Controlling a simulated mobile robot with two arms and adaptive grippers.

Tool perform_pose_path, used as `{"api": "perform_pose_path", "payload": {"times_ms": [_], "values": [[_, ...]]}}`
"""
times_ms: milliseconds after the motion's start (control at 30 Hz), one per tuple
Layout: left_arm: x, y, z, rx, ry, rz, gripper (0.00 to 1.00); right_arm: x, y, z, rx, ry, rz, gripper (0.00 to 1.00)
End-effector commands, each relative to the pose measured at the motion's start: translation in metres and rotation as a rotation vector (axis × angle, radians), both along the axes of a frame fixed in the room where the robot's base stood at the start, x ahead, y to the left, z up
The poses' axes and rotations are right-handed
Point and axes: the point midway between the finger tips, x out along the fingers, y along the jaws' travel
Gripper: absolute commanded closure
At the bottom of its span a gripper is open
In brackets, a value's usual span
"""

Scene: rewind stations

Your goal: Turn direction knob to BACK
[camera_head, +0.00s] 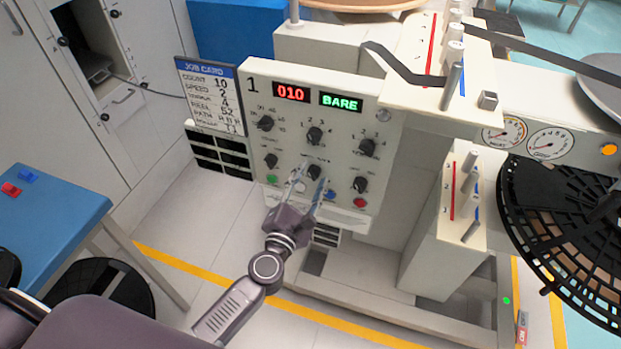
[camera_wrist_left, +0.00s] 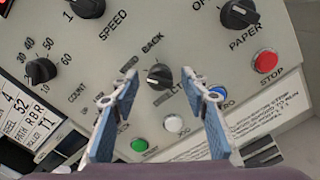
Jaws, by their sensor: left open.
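The direction knob (camera_head: 314,171) is a small black knob at the lower middle of the cream control panel (camera_head: 345,113). In the left wrist view the direction knob (camera_wrist_left: 159,76) sits near the picture's middle, with the word BACK printed just above it. Other lettering around it is partly hidden by my fingers. My left gripper (camera_head: 309,180) is open, its two fingers reaching toward the panel. In the left wrist view the left gripper (camera_wrist_left: 158,82) has one finger on each side of the knob, with gaps visible. I cannot tell the knob's setting exactly. My right gripper is not in view.
Nearby are the count knob (camera_wrist_left: 41,70), speed knob (camera_wrist_left: 88,8), paper knob (camera_wrist_left: 239,14), red stop button (camera_wrist_left: 265,62), green button (camera_wrist_left: 139,145), white jog button (camera_wrist_left: 174,124) and blue button (camera_wrist_left: 217,92). A job card (camera_head: 210,95) stands left of the panel.

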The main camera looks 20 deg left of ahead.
Motion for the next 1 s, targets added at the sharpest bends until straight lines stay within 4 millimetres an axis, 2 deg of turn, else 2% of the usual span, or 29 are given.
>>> {"api": "perform_pose_path", "payload": {"times_ms": [167, 500, 767, 1000], "values": [[0.0, 0.0, 0.0, 0.0, 0.0, 0.0, 0.61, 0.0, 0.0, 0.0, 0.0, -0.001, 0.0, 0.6], [0.0, 0.0, 0.0, 0.001, 0.0, 0.0, 0.98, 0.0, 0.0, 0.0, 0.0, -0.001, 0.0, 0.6], [0.0, 0.0, 0.001, 0.026, 0.0, -0.001, 0.99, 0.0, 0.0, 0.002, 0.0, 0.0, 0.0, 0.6], [-0.001, 0.0, 0.001, 0.142, -0.003, -0.001, 0.99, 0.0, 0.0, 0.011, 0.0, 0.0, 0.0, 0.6]]}}
